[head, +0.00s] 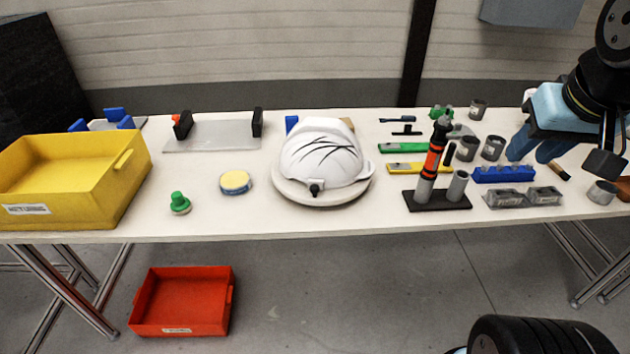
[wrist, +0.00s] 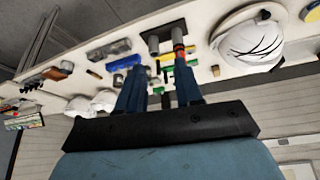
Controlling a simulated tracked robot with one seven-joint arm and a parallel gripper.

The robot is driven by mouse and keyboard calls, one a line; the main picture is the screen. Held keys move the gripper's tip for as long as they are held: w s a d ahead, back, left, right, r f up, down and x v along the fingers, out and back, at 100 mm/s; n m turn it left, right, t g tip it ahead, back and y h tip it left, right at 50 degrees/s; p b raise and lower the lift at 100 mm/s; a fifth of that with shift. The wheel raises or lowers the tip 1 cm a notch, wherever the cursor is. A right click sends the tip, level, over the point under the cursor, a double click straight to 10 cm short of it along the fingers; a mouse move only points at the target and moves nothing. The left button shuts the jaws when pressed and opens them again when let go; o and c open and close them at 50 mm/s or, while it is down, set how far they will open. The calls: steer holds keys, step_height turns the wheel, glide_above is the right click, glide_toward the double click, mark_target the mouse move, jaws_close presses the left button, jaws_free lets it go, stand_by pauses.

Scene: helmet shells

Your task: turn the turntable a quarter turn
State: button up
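The turntable (head: 296,194) is a round white disc on the table, near the middle of the head view. A white helmet shell (head: 318,158) with black curved strokes sits on it and hides most of its top. A small black knob (head: 315,188) shows at the shell's front edge. The shell also shows upside down at the upper right of the wrist view (wrist: 248,45). My gripper (head: 528,156) is above the table's right side, well apart from the turntable. In the wrist view its two blue fingers (wrist: 160,78) stand apart with nothing between them.
Right of the turntable stands a black holder (head: 437,205) with an orange-and-black tool upright in it. Grey cups, a blue block (head: 503,174) and grey boxes lie under my arm's side. Left are a yellow sponge (head: 235,182), a green-topped item (head: 180,203) and a yellow bin (head: 70,175).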

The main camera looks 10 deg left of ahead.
steer(key=w+a+f+n+g+h, duration=0.3)
steer(key=w+a+f+n, duration=0.35)
steer(key=w+n, duration=0.2)
steer(key=n+t+h, duration=0.2)
steer(key=n+t, duration=0.8)
steer(key=n, duration=1.3)
glide_toward(312, 190)
steer(key=x, duration=0.9)
jaws_close()
